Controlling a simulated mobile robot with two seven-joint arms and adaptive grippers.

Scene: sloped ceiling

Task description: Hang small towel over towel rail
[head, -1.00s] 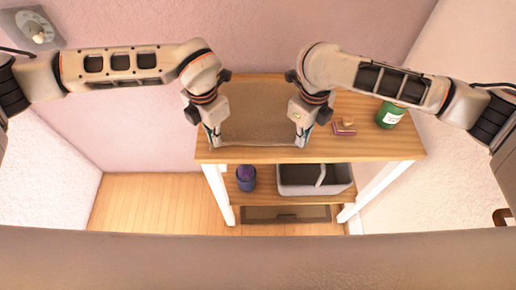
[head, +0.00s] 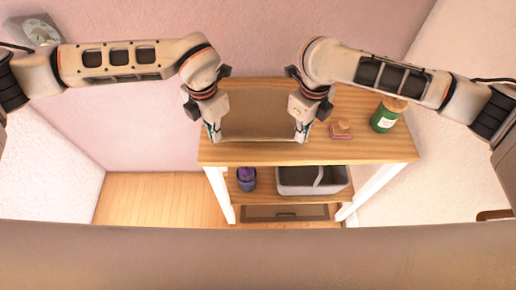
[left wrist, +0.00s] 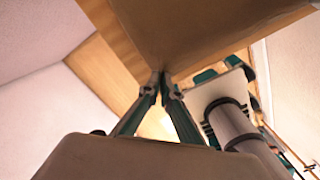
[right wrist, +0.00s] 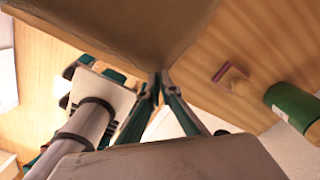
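A brown towel (head: 258,114) is stretched between my two grippers in the head view, above or on the top of the wooden shelf unit; I cannot tell whether it touches. My left gripper (head: 215,138) is shut on the towel's near left corner. The left wrist view shows its fingertips (left wrist: 163,80) together at the towel (left wrist: 200,30). My right gripper (head: 301,136) is shut on the near right corner. The right wrist view shows its fingertips (right wrist: 160,78) meeting at the towel (right wrist: 120,25). I cannot make out a towel rail for certain.
The shelf unit (head: 375,150) stands against the pink wall. A green jar (head: 384,120) and a small pink item (head: 341,134) are on its top at right. A grey bin (head: 300,188) and a purple-topped pot (head: 246,179) are on the shelf below. Floor at left is clear.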

